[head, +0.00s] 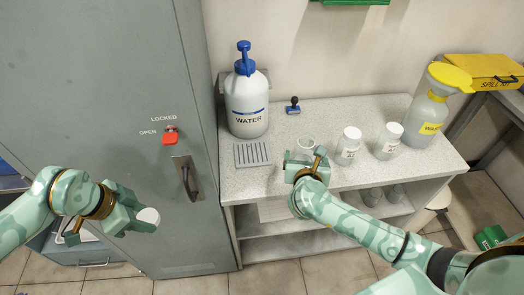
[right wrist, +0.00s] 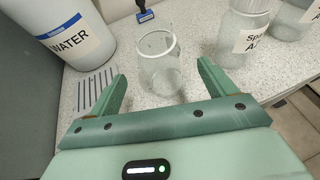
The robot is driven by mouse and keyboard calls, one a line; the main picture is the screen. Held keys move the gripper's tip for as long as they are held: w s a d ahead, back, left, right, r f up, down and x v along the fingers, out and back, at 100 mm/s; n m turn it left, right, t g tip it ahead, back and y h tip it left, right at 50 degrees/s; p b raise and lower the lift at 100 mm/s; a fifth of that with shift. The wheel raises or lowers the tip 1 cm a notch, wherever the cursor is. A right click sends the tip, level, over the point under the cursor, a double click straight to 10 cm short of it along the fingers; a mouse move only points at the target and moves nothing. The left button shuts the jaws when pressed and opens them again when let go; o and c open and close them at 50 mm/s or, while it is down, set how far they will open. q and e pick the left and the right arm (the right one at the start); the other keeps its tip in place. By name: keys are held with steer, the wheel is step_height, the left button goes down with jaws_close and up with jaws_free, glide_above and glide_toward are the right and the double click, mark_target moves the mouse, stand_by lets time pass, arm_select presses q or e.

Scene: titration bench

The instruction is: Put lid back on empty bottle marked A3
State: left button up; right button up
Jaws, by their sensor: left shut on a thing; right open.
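A clear, lidless bottle (head: 306,143) stands upright on the bench and looks empty. It also shows in the right wrist view (right wrist: 159,62), where no label on it can be read. My right gripper (head: 304,158) is open, with its fingers (right wrist: 161,85) spread on the near side of this bottle and the bottle ahead between them. My left gripper (head: 140,214) is shut on a white lid (head: 149,215), held in front of the grey cabinet, well left of the bench.
Two white-lidded bottles (head: 348,146) (head: 387,141) stand right of the open one; their labels are only partly readable. A WATER pump bottle (head: 247,105), slotted tray (head: 252,154), blue stamp-like item (head: 293,105) and waste bottle with yellow funnel (head: 428,118) are also on the bench (head: 330,112).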

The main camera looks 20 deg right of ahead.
mark_target(305, 153)
arm_select(q)
steer(key=shift+f, duration=0.25)
arm_select(e)
steer(key=shift+x, duration=0.8)
steer(key=shift+s, duration=0.1)
arm_select(q)
step_height(305, 153, down, 2)
steer(key=shift+f+b, duration=0.15)
steer(key=shift+b, duration=0.8)
arm_select(e)
steer(key=x, duration=0.5)
steer(key=shift+d+f, duration=0.1)
steer(key=c, duration=1.2)
steer(key=shift+o, duration=0.2)
